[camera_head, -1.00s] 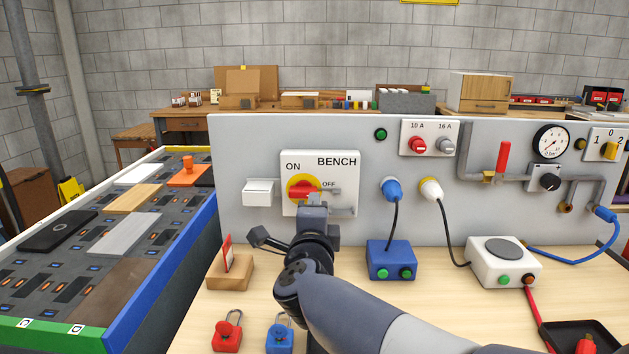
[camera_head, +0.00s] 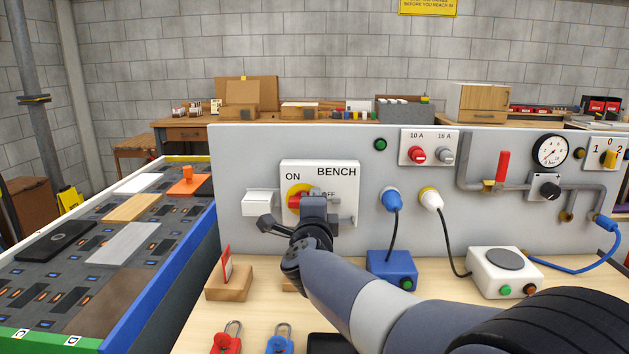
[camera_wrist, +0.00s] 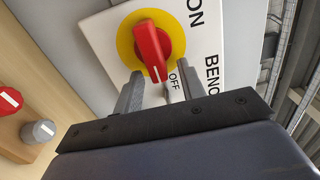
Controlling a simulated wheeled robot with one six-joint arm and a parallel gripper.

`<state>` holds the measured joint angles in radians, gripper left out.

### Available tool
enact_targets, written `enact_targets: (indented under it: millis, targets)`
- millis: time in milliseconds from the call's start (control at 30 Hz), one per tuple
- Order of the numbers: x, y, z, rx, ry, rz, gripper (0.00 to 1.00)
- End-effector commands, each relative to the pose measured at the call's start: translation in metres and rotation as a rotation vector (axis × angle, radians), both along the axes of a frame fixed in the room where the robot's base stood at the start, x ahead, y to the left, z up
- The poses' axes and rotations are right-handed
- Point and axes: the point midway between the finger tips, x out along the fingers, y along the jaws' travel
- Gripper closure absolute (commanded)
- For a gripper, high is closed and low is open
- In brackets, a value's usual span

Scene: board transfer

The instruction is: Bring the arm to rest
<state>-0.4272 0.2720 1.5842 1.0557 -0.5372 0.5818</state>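The white BENCH switch plate (camera_head: 346,185) is on the grey panel. Its red rotary handle (camera_wrist: 150,48) sits on a yellow disc and lies toward the OFF mark in the wrist view. My gripper (camera_head: 314,208) is in front of the plate and hides part of the handle (camera_head: 294,202) and the OFF label in the head view. In the wrist view the two fingers of my gripper (camera_wrist: 160,92) are apart. The handle's end is just beyond the gap between them; I cannot tell whether they touch it.
A red padlock (camera_head: 226,342) and a blue padlock (camera_head: 279,343) stand on the bench below. A wooden block with a red card (camera_head: 228,283) is left of my arm. Plugs with cables (camera_head: 391,201) and a blue box (camera_head: 391,268) are to the right.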

Motion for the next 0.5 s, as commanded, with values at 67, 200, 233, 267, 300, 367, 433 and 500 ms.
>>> enact_targets:
  millis: [67,200,233,267,300,367,433,500]
  targets:
    - [-0.003,0.0,-0.002,0.017,-0.002,0.001,0.62]
    - [-0.02,0.002,0.001,0.016,-0.002,0.003,0.62]
    - [-0.024,0.002,0.001,0.016,-0.002,0.003,0.62]
    - [-0.03,0.002,0.001,0.016,-0.002,0.003,0.62]
    - [-0.037,0.002,0.001,0.017,-0.002,0.003,0.62]
    - [-0.048,0.003,0.001,0.018,-0.002,0.004,0.62]
    - [-0.062,0.003,0.001,0.017,-0.002,0.004,0.62]
    - [-0.075,0.004,0.001,0.018,-0.002,0.003,0.62]
